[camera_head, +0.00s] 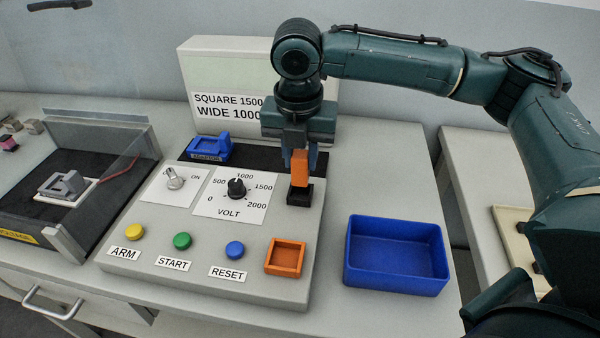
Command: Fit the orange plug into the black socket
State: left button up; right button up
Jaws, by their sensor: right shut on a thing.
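The orange plug (301,177) is upright at the right side of the sloped control panel. My right gripper (300,155) points down from above and is shut on the plug's upper part. The black socket (300,197) is a small dark block on the panel, directly below the plug. The plug's lower end meets the socket's top in the picture; I cannot tell whether it is inside it or just above it. My left gripper is not in view.
The panel holds a black knob (237,188), a switch (176,178), several coloured buttons and an orange square tray (285,257). A blue bin (397,278) stands to the right. A blue adapter (208,148) lies behind. A labelled board (222,70) stands at the back.

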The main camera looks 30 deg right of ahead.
aim_at(301, 172)
notch_tip(301, 172, down, 4)
jog(key=shift+r, duration=0.1)
dwell(0.4)
jog(key=o, duration=1)
